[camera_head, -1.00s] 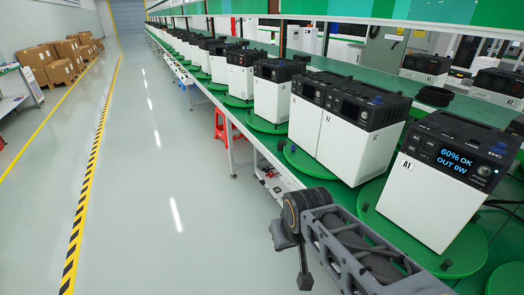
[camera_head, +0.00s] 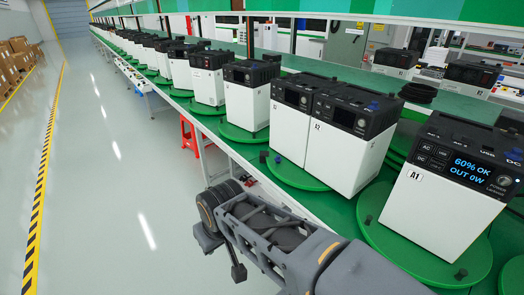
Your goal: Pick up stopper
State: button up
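Small dark pegs that may be stoppers stand on the green turntables. One peg (camera_head: 264,156) and another beside it (camera_head: 278,159) are near the middle turntable. One more peg (camera_head: 368,219) is on the near turntable (camera_head: 385,243) left of the white box A1, and another (camera_head: 461,273) is at its front. I cannot tell which one is the task's stopper. My arm reaches in from the bottom, its far end over the aisle, apart from these pegs. A narrow dark part at that end may be my gripper (camera_head: 238,270); its fingers cannot be made out.
White box A1 (camera_head: 425,212) with a lit display stands on the near turntable. Box A2 (camera_head: 335,150) and several similar boxes line the green bench (camera_head: 235,150). A red stool (camera_head: 188,135) is under the bench. The aisle floor (camera_head: 110,200) at left is clear.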

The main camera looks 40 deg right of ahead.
aim_at(277, 159)
jog(key=i, duration=2.7)
jog(key=z, duration=3.25)
